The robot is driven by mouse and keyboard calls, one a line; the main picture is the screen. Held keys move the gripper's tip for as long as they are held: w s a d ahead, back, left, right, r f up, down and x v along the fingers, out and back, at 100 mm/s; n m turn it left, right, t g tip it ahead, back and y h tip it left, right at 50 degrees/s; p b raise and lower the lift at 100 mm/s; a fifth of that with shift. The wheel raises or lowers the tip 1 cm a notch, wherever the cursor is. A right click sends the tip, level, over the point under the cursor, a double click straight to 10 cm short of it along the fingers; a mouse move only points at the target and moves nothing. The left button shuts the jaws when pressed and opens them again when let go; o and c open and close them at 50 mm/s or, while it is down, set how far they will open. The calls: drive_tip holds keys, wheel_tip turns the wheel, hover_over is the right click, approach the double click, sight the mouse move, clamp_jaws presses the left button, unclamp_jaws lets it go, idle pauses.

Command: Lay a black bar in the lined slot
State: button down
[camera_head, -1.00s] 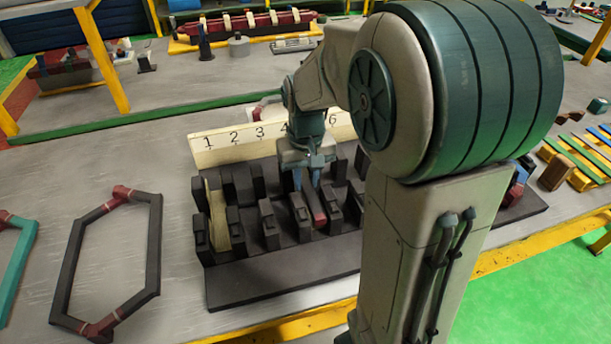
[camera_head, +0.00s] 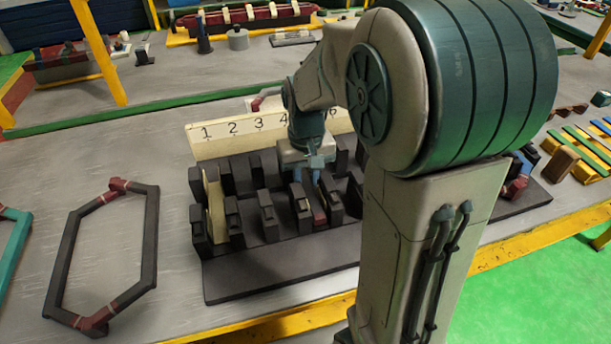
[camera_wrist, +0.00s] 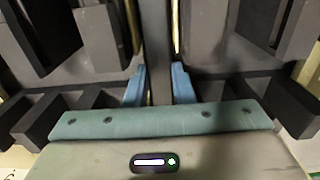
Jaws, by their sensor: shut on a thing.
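The dark slotted block (camera_head: 270,277) stands on the table below a cream board numbered along its top. My gripper (camera_head: 308,178) is over its right part and points down. It is shut on a black bar, which shows between the blue fingertips (camera_wrist: 158,84) in the wrist view (camera_wrist: 156,45). The bar's reddish end (camera_head: 320,217) shows low between two dark teeth in the head view. Thin cream lining edges (camera_wrist: 176,28) flank the bar in the wrist view. How deep the bar sits is hidden by the teeth and fingers.
A cream liner (camera_head: 215,205) stands in the leftmost slot. A black six-sided coil (camera_head: 64,262) with red wraps lies on the table to the left, with part of a teal one (camera_head: 14,240) beyond it. My arm hides the block's right side.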

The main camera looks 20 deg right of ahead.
sight(306, 181)
drive_tip(key=shift+f, duration=0.2)
idle(0.6)
drive_tip(key=c, duration=1.2)
unclamp_jaws()
drive_tip(key=shift+o, duration=0.2)
drive_tip(key=shift+r, duration=0.2)
drive_tip(key=shift+r+p, duration=0.6)
drive_tip(key=shift+r, duration=0.05)
drive_tip(key=shift+r, duration=0.1)
wheel_tip(306, 181, up, 7)
drive_tip(key=p, duration=0.6)
drive_tip(key=shift+r, duration=0.15)
